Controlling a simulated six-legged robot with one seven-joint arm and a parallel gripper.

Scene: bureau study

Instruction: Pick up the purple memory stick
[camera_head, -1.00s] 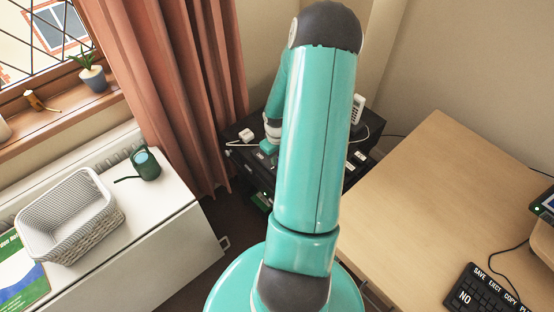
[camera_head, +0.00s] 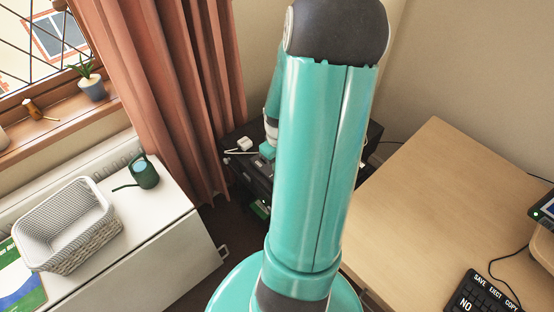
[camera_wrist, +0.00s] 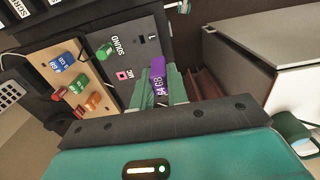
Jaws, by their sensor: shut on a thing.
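The purple memory stick (camera_wrist: 158,78), marked 64 GB, is between the two green fingers of my gripper (camera_wrist: 161,84) in the wrist view. My gripper is shut on it, and the stick's far end points toward a dark grey panel (camera_wrist: 128,52). I cannot tell whether the stick touches the panel. In the head view my gripper (camera_head: 267,150) is small over the dark shelf unit (camera_head: 236,133) in the corner. My own arm hides much of that unit, and the stick cannot be made out there.
In the wrist view, a wooden block (camera_wrist: 62,50) beside the panel holds blue, red and orange sticks. The panel has a green SOUND plug (camera_wrist: 104,51) and a pink MIC socket (camera_wrist: 124,75). In the head view, a wooden desk (camera_head: 440,190) stands right and a white cabinet (camera_head: 150,220) left.

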